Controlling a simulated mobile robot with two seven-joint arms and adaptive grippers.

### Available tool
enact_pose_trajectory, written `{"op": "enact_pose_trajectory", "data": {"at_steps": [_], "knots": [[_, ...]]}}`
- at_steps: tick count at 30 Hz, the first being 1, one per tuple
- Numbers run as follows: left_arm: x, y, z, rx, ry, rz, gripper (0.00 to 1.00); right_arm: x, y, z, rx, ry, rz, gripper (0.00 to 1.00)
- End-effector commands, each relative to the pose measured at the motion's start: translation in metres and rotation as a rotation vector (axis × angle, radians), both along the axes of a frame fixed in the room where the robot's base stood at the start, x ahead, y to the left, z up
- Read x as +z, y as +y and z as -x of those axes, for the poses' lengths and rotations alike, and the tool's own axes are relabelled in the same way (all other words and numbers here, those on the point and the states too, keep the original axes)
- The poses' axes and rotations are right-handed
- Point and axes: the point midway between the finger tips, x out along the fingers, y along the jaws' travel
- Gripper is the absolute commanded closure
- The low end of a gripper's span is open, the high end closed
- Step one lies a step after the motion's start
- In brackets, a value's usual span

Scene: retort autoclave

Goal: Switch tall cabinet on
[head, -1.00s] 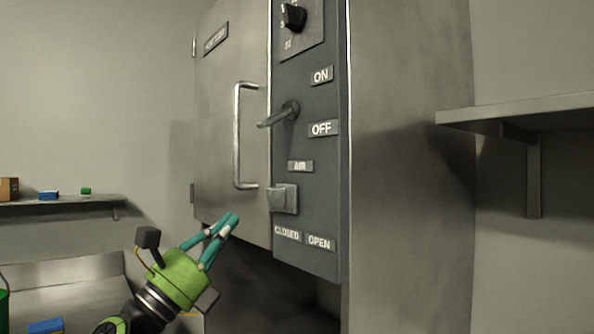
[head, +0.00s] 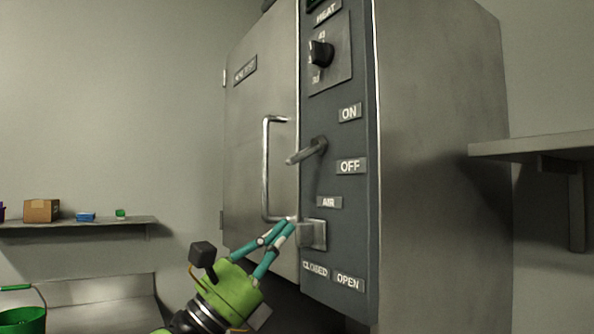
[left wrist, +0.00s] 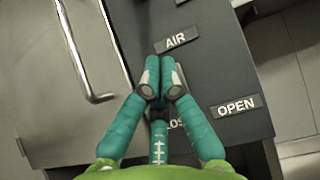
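The tall cabinet (head: 440,150) is grey metal with a closed door (head: 245,130) and a dark control panel (head: 340,215). A grey lever (head: 307,151) sticks out from the panel, left of and between the ON label (head: 349,112) and the OFF label (head: 351,166). My left gripper (head: 287,228) is just left of the square AIR knob (head: 316,235), below the lever. Its teal fingertips are together in the left wrist view (left wrist: 160,80), in front of the panel under the AIR label. Contact with the knob cannot be told. My right gripper is not in view.
The door handle (head: 266,170) stands out just above and left of my left gripper. A black HEAT dial (head: 320,53) is higher on the panel. A shelf (head: 530,145) juts out at right. A left shelf (head: 80,224) holds small boxes; a green bucket (head: 22,318) is below.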

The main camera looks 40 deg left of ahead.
Motion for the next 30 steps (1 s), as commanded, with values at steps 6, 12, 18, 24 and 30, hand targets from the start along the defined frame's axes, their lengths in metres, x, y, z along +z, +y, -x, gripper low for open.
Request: {"op": "enact_pose_trajectory", "data": {"at_steps": [6, 12, 18, 24, 30], "knots": [[0.032, -0.009, -0.022, -0.001, -0.004, 0.005, 1.0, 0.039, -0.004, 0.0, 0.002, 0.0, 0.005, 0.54], [0.054, -0.019, -0.045, -0.003, -0.003, 0.003, 1.0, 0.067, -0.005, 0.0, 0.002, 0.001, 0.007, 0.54], [0.073, -0.015, -0.035, 0.001, 0.001, -0.002, 1.0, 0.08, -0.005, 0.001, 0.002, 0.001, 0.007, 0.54], [0.081, -0.013, -0.03, 0.001, 0.001, -0.001, 1.0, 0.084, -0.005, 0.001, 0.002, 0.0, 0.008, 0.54], [0.081, -0.012, -0.029, 0.0, 0.001, 0.0, 1.0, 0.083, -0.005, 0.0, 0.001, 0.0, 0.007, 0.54]]}}
